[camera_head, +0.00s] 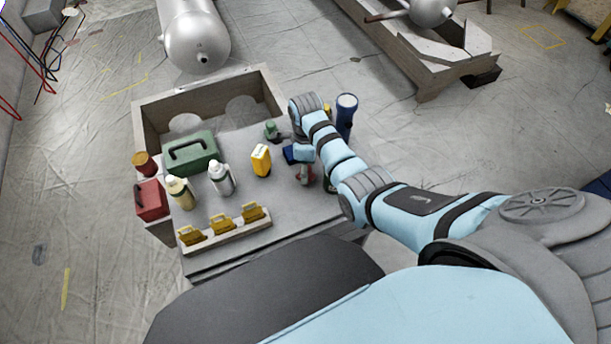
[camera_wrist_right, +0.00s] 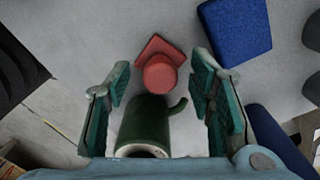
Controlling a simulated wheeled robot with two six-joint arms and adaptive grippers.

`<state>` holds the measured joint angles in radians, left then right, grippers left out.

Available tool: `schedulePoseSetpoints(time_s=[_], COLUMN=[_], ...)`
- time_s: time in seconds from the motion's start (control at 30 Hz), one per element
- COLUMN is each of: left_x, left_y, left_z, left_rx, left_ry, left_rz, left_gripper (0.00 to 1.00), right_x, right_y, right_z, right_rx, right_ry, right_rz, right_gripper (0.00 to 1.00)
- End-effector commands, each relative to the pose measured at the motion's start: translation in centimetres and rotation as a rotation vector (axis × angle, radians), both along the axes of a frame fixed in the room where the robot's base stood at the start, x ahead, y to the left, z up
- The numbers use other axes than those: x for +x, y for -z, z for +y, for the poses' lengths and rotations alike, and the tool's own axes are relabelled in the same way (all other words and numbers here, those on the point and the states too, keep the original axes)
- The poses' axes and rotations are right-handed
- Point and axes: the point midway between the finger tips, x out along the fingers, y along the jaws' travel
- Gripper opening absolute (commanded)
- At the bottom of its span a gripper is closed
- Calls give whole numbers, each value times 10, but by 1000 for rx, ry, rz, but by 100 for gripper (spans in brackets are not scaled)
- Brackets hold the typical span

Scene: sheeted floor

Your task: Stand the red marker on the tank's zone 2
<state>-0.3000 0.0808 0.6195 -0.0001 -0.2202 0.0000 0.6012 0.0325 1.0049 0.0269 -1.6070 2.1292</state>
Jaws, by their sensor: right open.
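The red marker (camera_wrist_right: 161,74), with a square base and a round top, stands on the grey tabletop in the right wrist view. A dark green mug (camera_wrist_right: 146,122) is nearer the camera, between the fingers. The silver tank (camera_head: 197,42) lies beyond the table. I cannot make out a zone 2 on it. My left gripper is not in view.
A blue block (camera_wrist_right: 235,28) lies near the marker. The table (camera_head: 245,180) also holds a green toolbox (camera_head: 190,152), two bottles, a yellow container (camera_head: 261,160) and a rack of yellow-brown pieces (camera_head: 225,232). A blue flashlight (camera_head: 346,112) stands near my arm. A second tank is at the top right.

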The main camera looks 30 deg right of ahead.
Motion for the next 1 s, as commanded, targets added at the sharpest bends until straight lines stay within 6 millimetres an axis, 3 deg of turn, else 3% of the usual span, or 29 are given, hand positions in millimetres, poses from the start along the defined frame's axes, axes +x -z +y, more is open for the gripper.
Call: schedulePoseSetpoints(time_s=[0.07, 0.27, 0.6, 0.87, 1.0], left_x=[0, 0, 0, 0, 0], left_y=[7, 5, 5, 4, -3], left_z=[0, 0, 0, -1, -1], left_rx=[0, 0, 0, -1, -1], left_ry=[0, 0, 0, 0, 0], left_rz=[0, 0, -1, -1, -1], left_gripper=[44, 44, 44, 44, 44], right_x=[0, 0, 0, 0, 0], right_y=[12, 12, 11, 10, -4], right_z=[0, 0, 0, 0, 0], right_rx=[0, -1, -1, -1, 0], right_ry=[0, 0, 0, 0, 0], right_rz=[0, -1, -1, -1, -2], right_gripper=[49, 49, 0, 0, 0])
